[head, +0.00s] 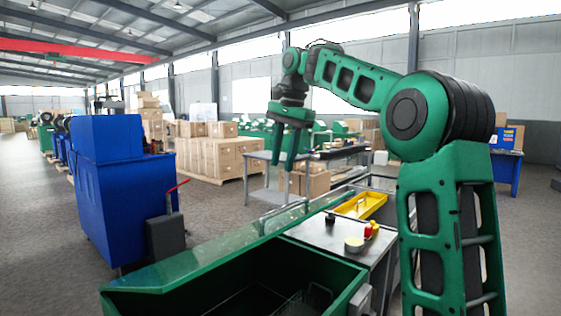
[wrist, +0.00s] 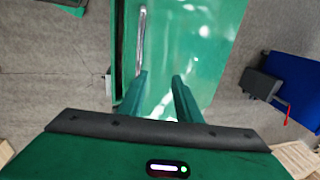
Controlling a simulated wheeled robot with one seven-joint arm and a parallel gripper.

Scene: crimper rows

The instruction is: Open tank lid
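The green tank (head: 335,270) is at the bottom of the head view, with a dark interior showing. A glossy green panel (head: 190,265), which looks like its lid, slopes along the far left side. The glossy green surface (wrist: 200,50) also fills the middle of the wrist view. A long silver bar (wrist: 140,40), possibly a handle, lies along its left side. My gripper (head: 284,165) points down above and beyond the panel. Its fingers (wrist: 158,78) are apart with nothing between them. I cannot tell how far the lid is raised.
A worktop (head: 325,235) with a yellow tray (head: 362,205) and small items adjoins the tank on the right. A blue cabinet (head: 125,200) stands at left, with a dark grey box (head: 165,237) beside it. Stacked cartons (head: 215,155) are behind. Floor at far left is clear.

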